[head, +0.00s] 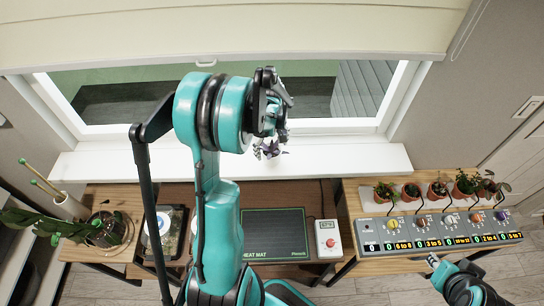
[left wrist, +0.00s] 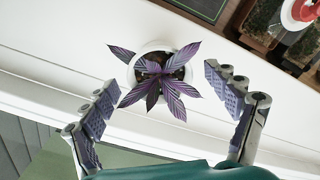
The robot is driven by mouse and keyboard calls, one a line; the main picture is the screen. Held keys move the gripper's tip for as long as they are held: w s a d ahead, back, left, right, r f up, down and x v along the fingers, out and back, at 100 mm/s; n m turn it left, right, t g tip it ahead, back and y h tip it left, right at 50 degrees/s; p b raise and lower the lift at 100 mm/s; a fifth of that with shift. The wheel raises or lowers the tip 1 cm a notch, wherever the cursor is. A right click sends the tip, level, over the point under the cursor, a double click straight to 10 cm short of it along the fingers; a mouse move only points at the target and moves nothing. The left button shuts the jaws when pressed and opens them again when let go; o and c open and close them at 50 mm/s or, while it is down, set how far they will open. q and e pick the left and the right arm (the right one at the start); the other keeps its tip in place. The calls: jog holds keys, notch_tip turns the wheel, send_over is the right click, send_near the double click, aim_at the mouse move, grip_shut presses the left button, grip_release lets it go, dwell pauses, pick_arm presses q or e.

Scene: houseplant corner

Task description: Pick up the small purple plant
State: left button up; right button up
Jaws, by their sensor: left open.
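The small purple plant (left wrist: 150,88) has striped purple leaves and sits in a round white pot (left wrist: 140,52) on the white windowsill (left wrist: 75,40). In the head view the purple leaves (head: 270,150) show just below my left gripper (head: 272,118), and the pot is mostly hidden. In the left wrist view my left gripper is open, with one finger on each side of the plant and a gap to the leaves. The fingers do not touch it. My right gripper (head: 433,263) is at the lower right, in front of a control panel, and too small to judge.
A heat mat (head: 275,235) and a box with a red button (head: 328,238) lie below the sill. A control panel (head: 440,233) with several knobs stands before a row of potted plants (head: 437,192). The windowsill (head: 365,158) is clear to the right.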

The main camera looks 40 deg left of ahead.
pick_arm(q)
jog(key=shift+f, duration=0.9)
jog(key=c, duration=1.5)
jog(key=shift+o, duration=0.2)
jog(key=shift+r, duration=0.1)
